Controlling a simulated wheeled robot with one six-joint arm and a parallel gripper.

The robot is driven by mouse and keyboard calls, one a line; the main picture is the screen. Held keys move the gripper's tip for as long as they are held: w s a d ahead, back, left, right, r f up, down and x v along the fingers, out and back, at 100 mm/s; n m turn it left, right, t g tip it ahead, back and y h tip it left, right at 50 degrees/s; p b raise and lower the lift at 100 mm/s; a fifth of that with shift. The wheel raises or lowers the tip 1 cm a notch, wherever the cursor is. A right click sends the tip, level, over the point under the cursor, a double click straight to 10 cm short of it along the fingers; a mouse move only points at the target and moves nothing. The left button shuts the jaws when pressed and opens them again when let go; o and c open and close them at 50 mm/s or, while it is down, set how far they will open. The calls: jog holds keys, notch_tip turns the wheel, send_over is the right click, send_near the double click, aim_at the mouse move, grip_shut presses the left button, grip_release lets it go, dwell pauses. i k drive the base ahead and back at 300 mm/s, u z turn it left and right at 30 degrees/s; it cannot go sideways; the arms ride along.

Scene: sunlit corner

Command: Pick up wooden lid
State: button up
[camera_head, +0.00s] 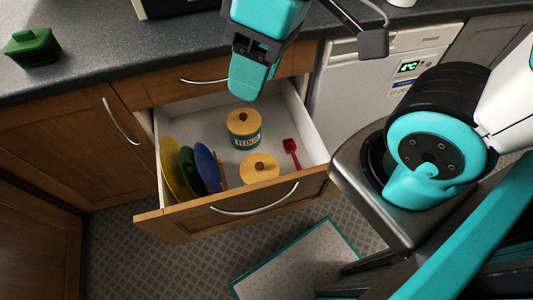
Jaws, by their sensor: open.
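A round wooden lid (259,168) with a dark knob lies near the front of the open drawer. I cannot tell whether it sits on a container or on the drawer floor. A teal canister labelled FLOUR (246,140) stands upright behind it, with a similar wooden lid (242,121) on top. My gripper (250,82) is above the back of the drawer, apart from both lids. It is open and I see nothing held in it. The far finger is mostly hidden behind the near one.
The drawer (286,193) is pulled out. Yellow, green and blue plates (206,168) stand upright at its left, and a red scoop (291,152) lies at its right. A dark worktop (110,55) with a green box (32,48) is behind. A dishwasher (350,90) is to the right.

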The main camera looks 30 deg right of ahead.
aim_at(258, 167)
jog(key=z, duration=3.25)
jog(key=k, duration=1.05)
jog(key=u, duration=2.1)
